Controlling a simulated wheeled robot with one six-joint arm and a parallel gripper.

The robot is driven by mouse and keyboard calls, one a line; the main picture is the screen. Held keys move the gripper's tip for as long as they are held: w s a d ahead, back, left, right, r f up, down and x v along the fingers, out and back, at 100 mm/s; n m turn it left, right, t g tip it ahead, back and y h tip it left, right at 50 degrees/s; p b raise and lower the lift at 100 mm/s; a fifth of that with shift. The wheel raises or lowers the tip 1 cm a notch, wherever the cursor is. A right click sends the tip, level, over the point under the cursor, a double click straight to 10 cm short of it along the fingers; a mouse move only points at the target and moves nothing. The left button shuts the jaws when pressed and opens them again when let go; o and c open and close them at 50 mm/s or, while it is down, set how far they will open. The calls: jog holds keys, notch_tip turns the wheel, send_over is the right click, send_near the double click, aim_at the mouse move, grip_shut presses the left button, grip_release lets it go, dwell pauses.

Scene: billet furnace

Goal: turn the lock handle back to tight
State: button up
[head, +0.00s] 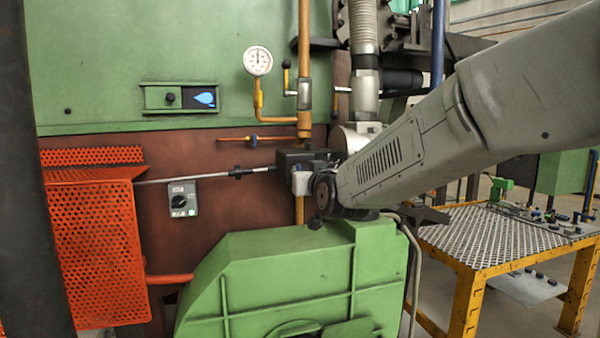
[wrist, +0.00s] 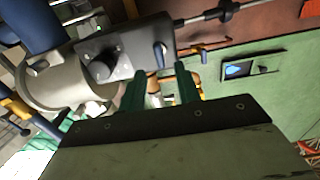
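A dark block (head: 303,158) sits on the rod in the middle of the head view, partly hidden by my arm. In the head view my fingers are hidden behind the wrist.
A grey rod (head: 220,175) runs left from the block. A pressure gauge (head: 258,61), an orange pipe (head: 304,65) and a black-gripped lever (head: 286,77) are above. A green housing (head: 290,275) stands below, an orange perforated guard (head: 92,240) left, a yellow-framed table (head: 495,240) right.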

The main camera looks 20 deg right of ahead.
jog(key=w, duration=0.5)
grip_shut()
